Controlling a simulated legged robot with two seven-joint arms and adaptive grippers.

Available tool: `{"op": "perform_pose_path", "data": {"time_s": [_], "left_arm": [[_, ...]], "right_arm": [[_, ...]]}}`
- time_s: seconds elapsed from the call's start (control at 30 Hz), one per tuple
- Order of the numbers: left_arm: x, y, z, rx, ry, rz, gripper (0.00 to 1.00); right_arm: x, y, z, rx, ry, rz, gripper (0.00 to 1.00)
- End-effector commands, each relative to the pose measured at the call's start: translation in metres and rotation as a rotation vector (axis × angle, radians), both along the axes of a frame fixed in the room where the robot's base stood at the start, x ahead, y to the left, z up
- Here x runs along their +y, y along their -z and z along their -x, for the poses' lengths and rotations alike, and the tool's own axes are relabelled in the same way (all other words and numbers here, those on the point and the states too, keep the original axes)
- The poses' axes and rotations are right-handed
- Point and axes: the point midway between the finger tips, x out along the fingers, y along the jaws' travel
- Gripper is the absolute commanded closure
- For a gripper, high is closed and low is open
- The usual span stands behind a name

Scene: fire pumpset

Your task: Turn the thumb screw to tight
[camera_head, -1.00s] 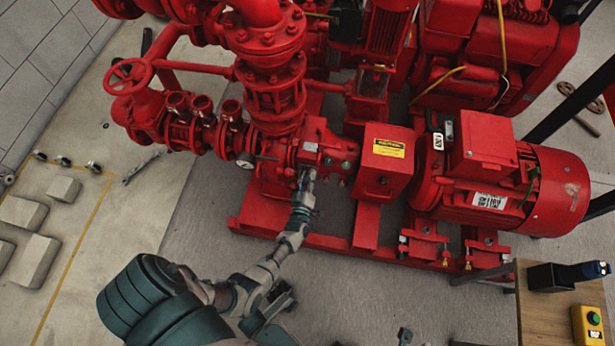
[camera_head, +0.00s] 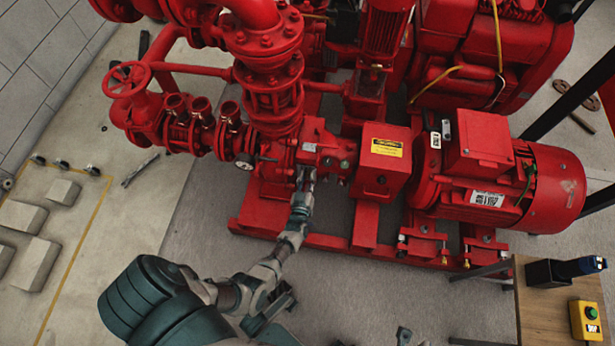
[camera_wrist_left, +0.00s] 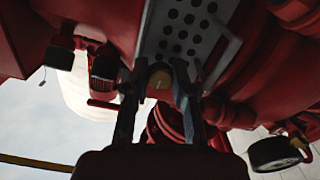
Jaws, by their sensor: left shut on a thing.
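The thumb screw (camera_wrist_left: 160,82) shows in the left wrist view as a small, dull brass-yellow round part on the underside of the red pump. My left gripper (camera_wrist_left: 158,95) has one dark finger on each side of it and is shut on it. In the head view my left gripper (camera_head: 306,174) reaches up to the front of the red pump casing (camera_head: 321,148). The screw is hidden there by the gripper and too small to make out. I cannot tell how far the screw is turned.
A red coupling guard (camera_head: 382,162) with a yellow label and a red motor (camera_head: 500,185) stand to the right. A pressure gauge (camera_head: 244,163) sits left of the gripper and a red handwheel (camera_head: 127,79) farther left. A wooden table (camera_head: 545,305) stands at the lower right.

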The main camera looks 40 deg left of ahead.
Motion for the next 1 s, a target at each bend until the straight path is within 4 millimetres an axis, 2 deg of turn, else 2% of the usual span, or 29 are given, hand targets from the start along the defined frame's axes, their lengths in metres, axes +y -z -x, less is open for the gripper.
{"op": "perform_pose_path", "data": {"time_s": [0.03,0.27,0.3,0.37,0.4,1.0], "left_arm": [[-0.005,0.0076,0.0025,0.017,0.007,0.009,1.0],[-0.0049,0.0079,0.0028,0.016,0.007,0.01,1.0],[-0.0048,0.0079,0.0028,0.016,0.007,0.01,0.67],[-0.0042,0.0073,0.0028,0.015,0.005,0.009,0.52],[-0.0036,0.0064,0.0026,0.013,0.005,0.008,0.49],[0.0031,-0.0008,0.0015,-0.002,-0.004,0.0,0.49]], "right_arm": [[0.0001,0.0011,-0.0002,0.001,0.0,0.0,0.6],[0.0,0.0006,-0.0004,-0.001,0.0,0.001,0.6],[0.0,0.0003,-0.0005,-0.003,0.0,0.0,0.6],[0.0,-0.0003,-0.0007,-0.005,0.0,0.0,0.6],[0.0,-0.0008,-0.0008,-0.006,0.0,0.0,0.6],[-0.0001,-0.0026,-0.0008,-0.011,0.001,0.0,0.6]]}}
